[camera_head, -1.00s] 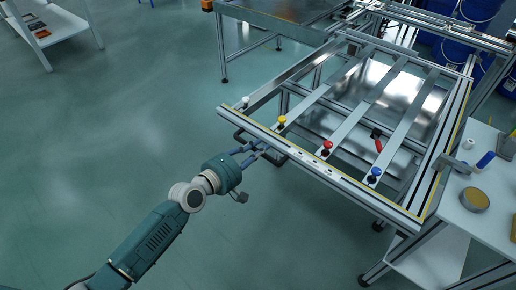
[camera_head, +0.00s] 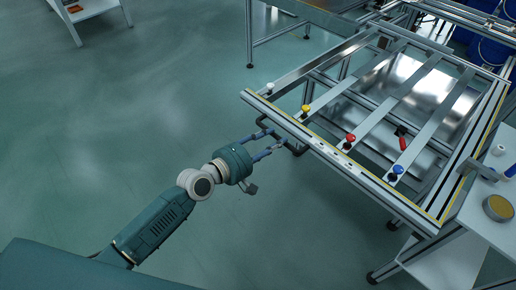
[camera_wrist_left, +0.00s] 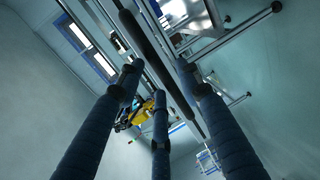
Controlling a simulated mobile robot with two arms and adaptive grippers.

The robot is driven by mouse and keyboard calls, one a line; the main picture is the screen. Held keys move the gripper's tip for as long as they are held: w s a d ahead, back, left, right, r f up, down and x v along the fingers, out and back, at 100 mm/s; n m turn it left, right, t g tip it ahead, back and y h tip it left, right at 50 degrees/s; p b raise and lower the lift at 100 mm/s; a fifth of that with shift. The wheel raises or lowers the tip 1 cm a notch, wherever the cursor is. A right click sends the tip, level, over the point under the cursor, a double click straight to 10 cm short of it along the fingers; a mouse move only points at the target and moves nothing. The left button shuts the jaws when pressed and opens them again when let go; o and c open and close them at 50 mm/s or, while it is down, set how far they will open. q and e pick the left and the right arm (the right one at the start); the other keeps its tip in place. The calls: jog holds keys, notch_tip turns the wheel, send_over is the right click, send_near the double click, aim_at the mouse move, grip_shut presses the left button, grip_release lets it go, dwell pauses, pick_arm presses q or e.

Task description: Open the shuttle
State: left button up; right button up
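The shuttle appears to be the aluminium frame (camera_head: 322,147) with crossing slats at the right of the head view. A dark bar handle (camera_head: 299,149) sticks out below its near edge. My left gripper (camera_head: 276,143) is at this handle, its blue fingers spread. In the left wrist view the black handle bar (camera_wrist_left: 160,62) runs diagonally between the open fingers of my left gripper (camera_wrist_left: 160,80). The fingers look apart from each other; contact with the bar cannot be told. My right gripper is in neither view.
White, yellow, red and blue knobs (camera_head: 397,170) stand along the frame's near edge. A red-handled tool (camera_head: 402,131) lies on the slats. A white side table (camera_head: 490,225) with a round tin (camera_head: 498,208) stands at right.

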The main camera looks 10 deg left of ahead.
pick_arm(q)
jog(key=v, duration=0.8)
jog(key=shift+s+a, duration=0.25)
jog(key=shift+s, duration=0.1)
jog(key=shift+d, duration=0.1)
